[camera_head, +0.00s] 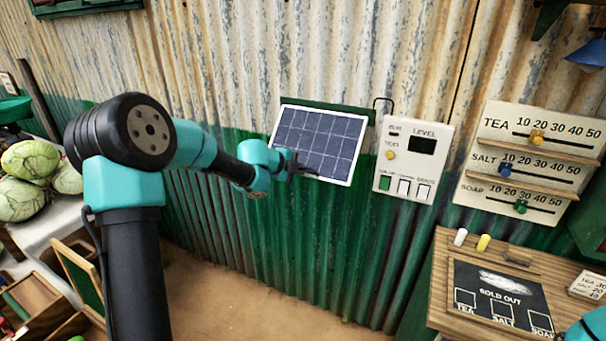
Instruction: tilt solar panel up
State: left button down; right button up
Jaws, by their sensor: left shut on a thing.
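The solar panel (325,138) is a dark blue gridded panel with a white frame, on a green backing against the corrugated wall. Its lower edge stands out from the wall. My left gripper (300,168) is at the panel's lower left edge, shut on the panel there. The fingers are small and dark, and the exact grip is hard to make out. My right gripper is out of view; a small teal part of my right arm shows at the lower right corner.
A white control box (413,160) with a display and switches hangs right of the panel. A price board (530,165) with sliders is farther right. A wooden counter (440,275) holds a chalkboard (500,300) at lower right. Cabbages (30,165) lie at left. The floor below the panel is clear.

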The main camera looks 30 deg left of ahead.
pick_arm(q)
jog(key=shift+s+a+r, duration=0.1)
jog(key=shift+s+r, duration=0.2)
jog(key=shift+r, duration=0.5)
jog(key=shift+s+r, duration=0.3)
jog(key=shift+r, duration=0.5)
jog(key=c, duration=1.2)
grip_release()
jog(key=shift+w+d, duration=0.1)
jog(key=shift+d, duration=0.1)
jog(key=shift+f, duration=0.15)
jog(key=v, duration=1.7)
jog(key=shift+s, duration=0.3)
jog(key=shift+f, duration=0.1)
